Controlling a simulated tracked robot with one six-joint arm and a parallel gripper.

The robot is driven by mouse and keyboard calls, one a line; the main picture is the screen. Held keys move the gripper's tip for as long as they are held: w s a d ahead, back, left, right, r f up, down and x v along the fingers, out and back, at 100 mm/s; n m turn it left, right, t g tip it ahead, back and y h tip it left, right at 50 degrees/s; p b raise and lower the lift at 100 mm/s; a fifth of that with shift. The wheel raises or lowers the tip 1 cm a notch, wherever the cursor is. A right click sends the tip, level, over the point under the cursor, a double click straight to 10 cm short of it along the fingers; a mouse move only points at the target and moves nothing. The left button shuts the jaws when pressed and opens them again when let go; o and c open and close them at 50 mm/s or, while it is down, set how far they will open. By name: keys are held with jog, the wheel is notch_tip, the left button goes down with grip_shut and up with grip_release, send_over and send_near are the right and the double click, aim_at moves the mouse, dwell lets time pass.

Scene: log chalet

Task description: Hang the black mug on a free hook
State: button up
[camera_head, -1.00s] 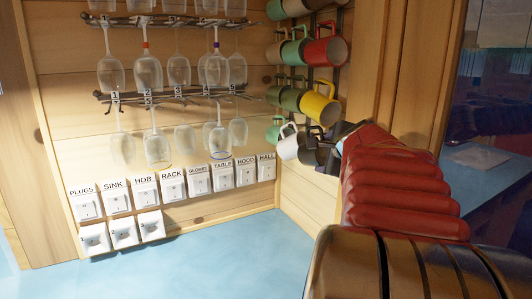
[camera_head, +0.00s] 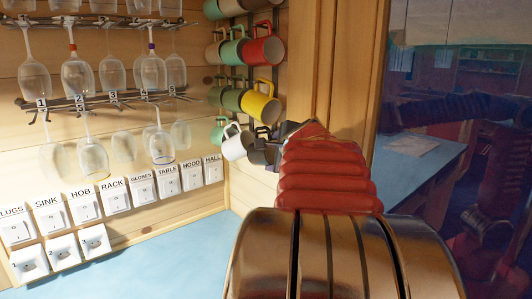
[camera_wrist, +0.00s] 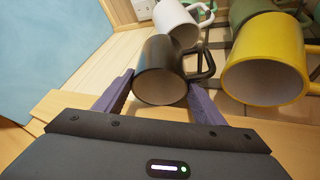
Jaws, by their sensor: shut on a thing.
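The black mug (camera_wrist: 160,72) sits between the two purple-grey fingers of my gripper (camera_wrist: 160,98) in the wrist view. The gripper is shut on it. Its open mouth faces the wrist camera and its handle points right. In the head view the black mug (camera_head: 262,153) shows small and dark, partly hidden by my gripper (camera_head: 283,138), just right of the white mug (camera_head: 236,146). Mugs hang by their handles on a wall rack (camera_head: 245,75). I cannot tell which hooks are free.
A yellow mug (camera_head: 260,106) hangs just above the gripper and is close on the right in the wrist view (camera_wrist: 265,75). A red mug (camera_head: 263,49) and several green ones hang higher. Wine glasses (camera_head: 92,155) and labelled switches (camera_head: 115,198) line the left wall. A blue worktop (camera_head: 170,260) lies below, clear.

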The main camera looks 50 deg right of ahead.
dwell(0.3)
jog(key=o, duration=1.3)
jog(key=shift+o, duration=0.2)
jog(key=v, duration=0.7)
dwell(5.1)
